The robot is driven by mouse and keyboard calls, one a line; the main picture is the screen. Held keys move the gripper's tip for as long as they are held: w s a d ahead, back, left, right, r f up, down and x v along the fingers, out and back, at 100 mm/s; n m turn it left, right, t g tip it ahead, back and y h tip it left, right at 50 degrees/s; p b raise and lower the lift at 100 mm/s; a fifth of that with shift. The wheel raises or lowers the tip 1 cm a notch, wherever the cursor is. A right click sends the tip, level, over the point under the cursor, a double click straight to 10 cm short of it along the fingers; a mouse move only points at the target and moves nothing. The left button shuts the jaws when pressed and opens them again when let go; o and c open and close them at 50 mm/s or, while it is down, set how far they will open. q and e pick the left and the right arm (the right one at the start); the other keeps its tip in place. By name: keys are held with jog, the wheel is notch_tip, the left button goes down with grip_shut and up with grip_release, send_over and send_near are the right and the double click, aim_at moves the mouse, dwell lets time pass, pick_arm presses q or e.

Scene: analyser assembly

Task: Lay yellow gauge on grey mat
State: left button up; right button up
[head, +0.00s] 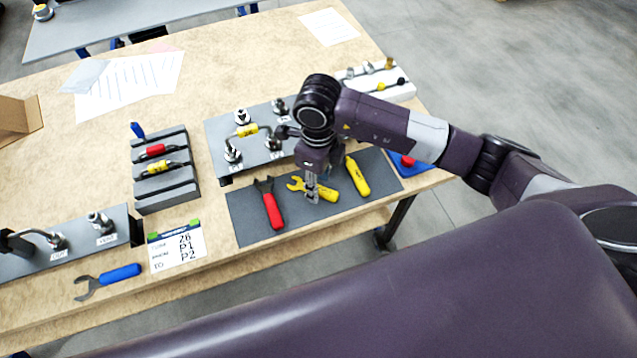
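The grey mat (250,232) lies near the table's front edge. A yellow-handled tool (357,177) lies on its right part, its upper end partly hidden by my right arm. An all-yellow fork-ended tool (298,185) shows at the mat's middle; I cannot tell which of the two is the yellow gauge. My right gripper (312,194) points down over the all-yellow tool's shaft, its fingertips at or just in front of it. Whether they grip it, or whether it touches the mat, is unclear. A red-handled gauge (272,211) lies on the mat's left. My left gripper is out of view.
A grey fixture plate (215,133) with metal fittings stands behind the mat. A dark slotted rack (166,187) holds red and yellow pieces. A blue-handled gauge (120,273) and a label card (178,248) lie at front left. A blue tray (412,169) is right of the mat.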

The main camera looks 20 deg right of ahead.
notch_tip(320, 180, up, 11)
dwell(0.3)
jog(key=shift+f, duration=0.15)
